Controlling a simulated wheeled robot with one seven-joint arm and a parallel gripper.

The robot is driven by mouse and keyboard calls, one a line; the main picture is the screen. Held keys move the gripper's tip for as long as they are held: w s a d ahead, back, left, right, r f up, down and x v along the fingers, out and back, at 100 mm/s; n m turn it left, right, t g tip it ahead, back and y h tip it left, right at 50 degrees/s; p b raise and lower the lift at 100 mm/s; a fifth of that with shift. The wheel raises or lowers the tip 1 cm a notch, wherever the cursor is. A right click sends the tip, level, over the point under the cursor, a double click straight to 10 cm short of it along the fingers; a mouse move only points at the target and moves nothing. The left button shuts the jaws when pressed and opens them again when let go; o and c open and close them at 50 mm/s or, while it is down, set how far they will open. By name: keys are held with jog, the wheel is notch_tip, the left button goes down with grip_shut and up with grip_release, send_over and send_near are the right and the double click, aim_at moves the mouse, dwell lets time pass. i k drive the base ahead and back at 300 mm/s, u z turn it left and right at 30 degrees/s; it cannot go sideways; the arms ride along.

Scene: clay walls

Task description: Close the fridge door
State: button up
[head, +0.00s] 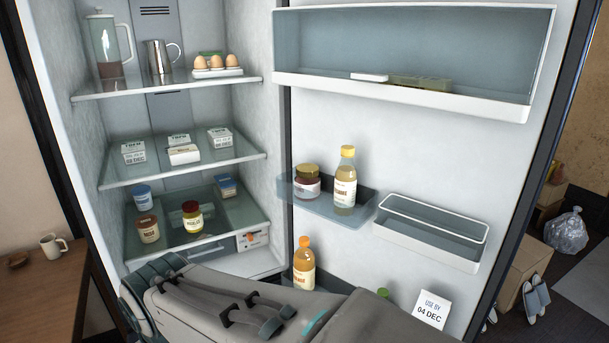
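The fridge (262,150) stands open in front of me in the head view. Its door (345,145) is swung wide to the right, with its inner face and shelves towards me. My arm crosses the bottom of the view, in front of the lower fridge and lower door. My gripper is not visible, and I cannot tell whether anything of mine touches the door.
Fridge shelves hold a glass pitcher (108,45), a metal jug (160,58), eggs (217,63), cartons and jars. A wooden table (35,285) with a mug (53,246) stands left. Right of the door are a cardboard box (525,270), slippers (535,297) and a plastic bag (569,232).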

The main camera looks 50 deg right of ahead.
aim_at(488, 160)
jog(key=u, duration=2.15)
jog(key=k, duration=2.9)
jog(key=z, duration=1.35)
jog(key=k, duration=0.3)
jog(key=z, duration=0.4)
jog(key=i, duration=0.15)
jog(key=z, duration=0.45)
